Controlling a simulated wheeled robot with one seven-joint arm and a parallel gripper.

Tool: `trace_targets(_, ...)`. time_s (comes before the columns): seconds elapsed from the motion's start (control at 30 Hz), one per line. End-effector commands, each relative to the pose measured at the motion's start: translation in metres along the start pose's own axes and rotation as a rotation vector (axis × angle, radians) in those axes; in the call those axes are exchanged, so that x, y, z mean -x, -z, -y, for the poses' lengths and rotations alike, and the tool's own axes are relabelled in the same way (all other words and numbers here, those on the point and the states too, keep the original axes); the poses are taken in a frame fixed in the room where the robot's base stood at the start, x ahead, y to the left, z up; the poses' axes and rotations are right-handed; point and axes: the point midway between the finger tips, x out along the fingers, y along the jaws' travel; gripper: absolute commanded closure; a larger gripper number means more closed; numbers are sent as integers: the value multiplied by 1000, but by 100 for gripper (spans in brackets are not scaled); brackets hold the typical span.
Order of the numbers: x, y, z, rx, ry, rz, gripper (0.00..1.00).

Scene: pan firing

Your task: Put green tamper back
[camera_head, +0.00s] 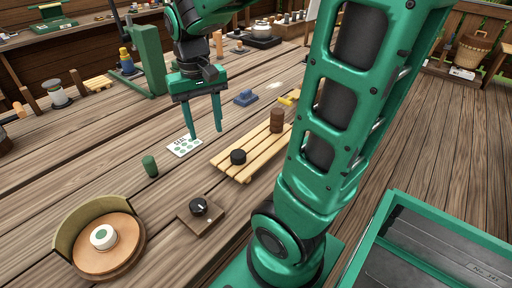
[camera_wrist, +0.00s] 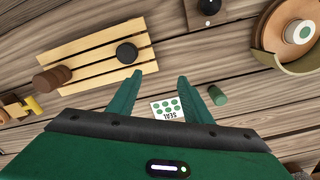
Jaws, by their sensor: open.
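A small green cylinder (camera_head: 150,166), the only loose green piece I see and likely the green tamper, stands upright on the plank table, left of the white SEAL card (camera_head: 184,146). In the wrist view the green cylinder (camera_wrist: 217,95) is just right of the right finger, apart from it. The card (camera_wrist: 167,109) with green dots shows between the fingers. My gripper (camera_head: 206,134) is open and empty, fingers pointing down above the table near the card; its fingers also show in the wrist view (camera_wrist: 160,75).
A slatted wooden rack (camera_head: 224,157) holds a black disc (camera_head: 238,157) and a brown ribbed cylinder (camera_head: 277,121). A black knob on a board (camera_head: 199,206) and a round wooden stand (camera_head: 80,263) with a white, green-dotted puck (camera_head: 103,237) are nearer. A blue block (camera_head: 246,97) lies behind.

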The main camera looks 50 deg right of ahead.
Motion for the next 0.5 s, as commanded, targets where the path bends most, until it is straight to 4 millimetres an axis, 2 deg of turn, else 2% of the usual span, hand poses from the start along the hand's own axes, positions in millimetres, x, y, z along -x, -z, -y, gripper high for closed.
trace_targets(0.03, -2, -19, -24, -32, 4, -1, 54)
trace_targets(0.1, -7, -44, -51, -64, 7, 3, 54)
trace_targets(0.2, -15, -77, -78, -100, 16, 9, 54)
trace_targets(0.33, -25, -107, -97, -129, 25, 15, 54)
trace_targets(0.5, -30, -121, -105, -140, 31, 19, 54)
